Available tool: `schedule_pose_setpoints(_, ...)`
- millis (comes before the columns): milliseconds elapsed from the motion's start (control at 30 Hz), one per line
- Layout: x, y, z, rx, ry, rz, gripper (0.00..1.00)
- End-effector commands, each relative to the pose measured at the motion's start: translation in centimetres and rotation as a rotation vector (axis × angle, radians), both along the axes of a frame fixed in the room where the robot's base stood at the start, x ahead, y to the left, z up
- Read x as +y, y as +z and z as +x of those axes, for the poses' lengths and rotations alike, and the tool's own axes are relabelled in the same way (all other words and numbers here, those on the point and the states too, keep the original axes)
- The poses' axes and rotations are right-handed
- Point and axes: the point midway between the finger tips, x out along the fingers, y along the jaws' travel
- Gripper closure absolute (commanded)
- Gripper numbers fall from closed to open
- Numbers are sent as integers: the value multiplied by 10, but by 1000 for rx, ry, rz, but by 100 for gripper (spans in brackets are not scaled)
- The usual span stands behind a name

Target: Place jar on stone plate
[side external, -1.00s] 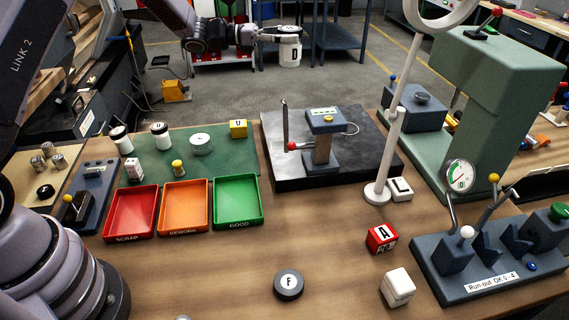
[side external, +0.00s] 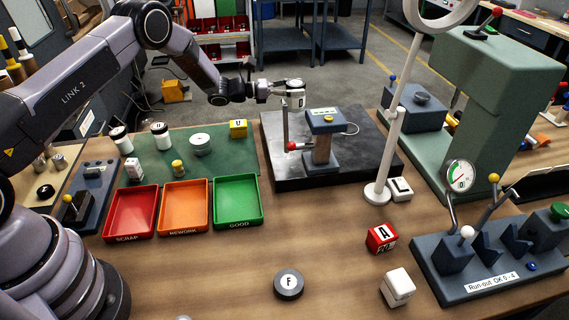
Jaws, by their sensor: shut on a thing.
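My gripper (side external: 284,88) is shut on a small white jar (side external: 296,101) with a dark mark on its side. It holds the jar upright in the air, in front of the back left part of the stone plate in the picture. The stone plate (side external: 375,165) is a dark, flat slab at the back middle of the bench. A grey gauge stand (side external: 322,145) with a yellow button and a red-knobbed lever stands on it. The jar's lower end shows close to the top of the lever's upright rod; I cannot tell the gap.
Red (side external: 130,212), orange (side external: 184,206) and green (side external: 237,200) trays stand left of the plate, before a green mat (side external: 220,160) with several jars and blocks. A lamp post (side external: 390,140) rises at the plate's right edge. The plate's right part is bare.

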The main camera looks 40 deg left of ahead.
Motion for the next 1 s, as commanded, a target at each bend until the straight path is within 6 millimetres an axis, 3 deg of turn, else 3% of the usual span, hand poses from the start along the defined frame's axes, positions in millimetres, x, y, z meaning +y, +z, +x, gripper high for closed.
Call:
schedule_pose_setpoints(300, 0, -60, 0, 2, 0, -1, 86)
schedule_pose_setpoints(600, 0, -97, 0, 0, 0, 0, 86)
schedule_pose_setpoints(733, 0, -108, 0, -1, 0, 0, 86)
schedule_pose_setpoints(1000, 0, -109, 0, -1, 0, 0, 86)
